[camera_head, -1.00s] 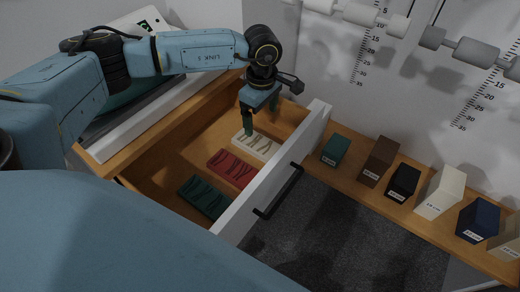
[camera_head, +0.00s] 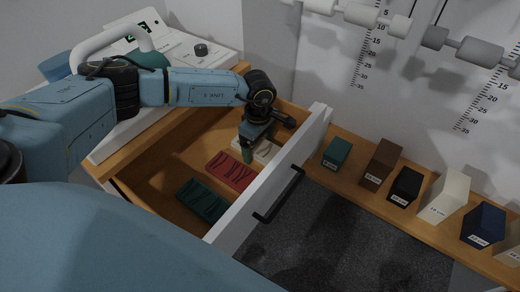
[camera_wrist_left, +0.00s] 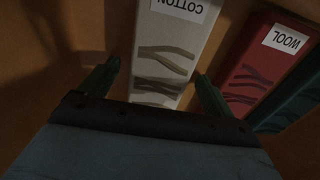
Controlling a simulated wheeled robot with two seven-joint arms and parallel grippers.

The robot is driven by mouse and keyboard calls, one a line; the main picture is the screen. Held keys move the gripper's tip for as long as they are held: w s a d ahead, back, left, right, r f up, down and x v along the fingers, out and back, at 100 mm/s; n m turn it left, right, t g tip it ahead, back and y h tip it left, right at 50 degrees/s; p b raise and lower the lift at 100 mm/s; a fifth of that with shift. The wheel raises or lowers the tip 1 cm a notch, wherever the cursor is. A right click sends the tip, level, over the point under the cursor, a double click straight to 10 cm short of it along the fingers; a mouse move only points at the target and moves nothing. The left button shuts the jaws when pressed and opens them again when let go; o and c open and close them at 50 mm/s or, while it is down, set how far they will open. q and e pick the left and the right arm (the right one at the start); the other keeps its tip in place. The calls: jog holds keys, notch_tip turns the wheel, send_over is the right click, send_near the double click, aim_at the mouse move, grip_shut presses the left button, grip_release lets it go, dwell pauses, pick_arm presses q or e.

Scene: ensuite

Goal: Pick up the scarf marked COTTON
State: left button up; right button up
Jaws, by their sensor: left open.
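The cream scarf (camera_head: 265,151) lies flat in the open drawer, partly hidden by my left gripper in the head view. In the left wrist view the cream scarf (camera_wrist_left: 174,52) carries a COTTON label and dark wavy folds. My left gripper (camera_head: 247,153) is open, pointing down at the cream scarf. In the left wrist view its green fingertips (camera_wrist_left: 155,82) stand on either side of the scarf's near end, with gaps. A red scarf (camera_head: 231,171) marked WOOL lies beside it. My right gripper is not in view.
A dark green scarf (camera_head: 203,200) lies in the drawer past the red one. The drawer front (camera_head: 232,228) with a black handle (camera_head: 279,195) bounds the drawer. Several labelled boxes, including a brown one (camera_head: 379,163), stand on the wooden shelf to the right.

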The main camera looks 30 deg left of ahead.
pick_arm(q)
jog(key=c, duration=1.1)
jog(key=shift+r, duration=0.15)
